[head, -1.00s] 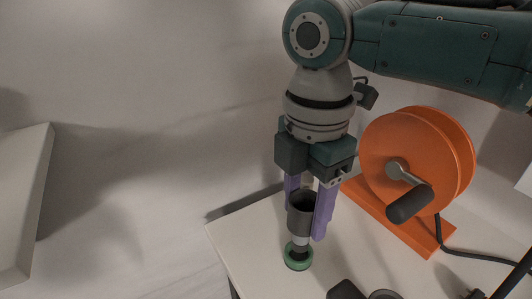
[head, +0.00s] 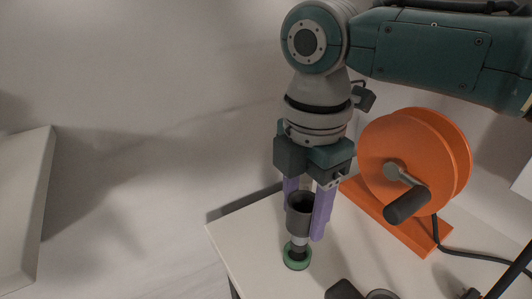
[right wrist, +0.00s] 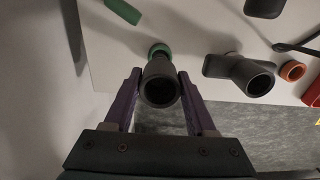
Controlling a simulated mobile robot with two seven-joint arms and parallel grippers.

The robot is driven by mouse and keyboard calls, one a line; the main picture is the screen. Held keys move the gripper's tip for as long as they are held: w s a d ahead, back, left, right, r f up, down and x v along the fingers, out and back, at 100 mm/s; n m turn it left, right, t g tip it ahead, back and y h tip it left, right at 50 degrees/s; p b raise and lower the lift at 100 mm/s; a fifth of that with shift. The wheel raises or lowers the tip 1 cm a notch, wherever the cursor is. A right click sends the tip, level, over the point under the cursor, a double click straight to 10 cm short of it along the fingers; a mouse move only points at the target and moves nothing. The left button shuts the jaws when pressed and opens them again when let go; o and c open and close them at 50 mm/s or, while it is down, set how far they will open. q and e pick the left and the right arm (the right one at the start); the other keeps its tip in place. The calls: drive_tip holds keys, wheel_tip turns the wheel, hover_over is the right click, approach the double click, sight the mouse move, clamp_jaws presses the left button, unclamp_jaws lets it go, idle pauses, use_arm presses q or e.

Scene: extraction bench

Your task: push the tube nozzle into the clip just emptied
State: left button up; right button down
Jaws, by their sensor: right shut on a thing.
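The dark grey tube nozzle (head: 300,212) is upright, with a wide open top and a lighter grey neck below. It also shows from above in the right wrist view (right wrist: 160,92). My right gripper (head: 305,217) is shut on it, with a purple finger on each side. A green ring (head: 297,262), seemingly the clip, lies on the white bench directly below. The nozzle's dark lower end appears within the ring's outline; how deep it sits I cannot tell. The ring's far side shows in the right wrist view (right wrist: 158,49). My left gripper is out of view.
An orange reel (head: 402,155) with a dark crank handle (head: 408,205) stands right of my gripper on the white bench (head: 238,232). A dark grey fitting (right wrist: 240,70) and an orange ring (right wrist: 292,71) lie to the right in the wrist view. A black cable runs at right.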

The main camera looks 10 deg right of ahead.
idle(0.3)
drive_tip(key=shift+f+b, duration=0.95)
drive_tip(key=shift+f, duration=0.35)
drive_tip(key=shift+c, duration=0.7)
unclamp_jaws()
drive_tip(key=shift+r, duration=0.1)
wheel_tip(320, 180, up, 10)
drive_tip(key=p, duration=0.3)
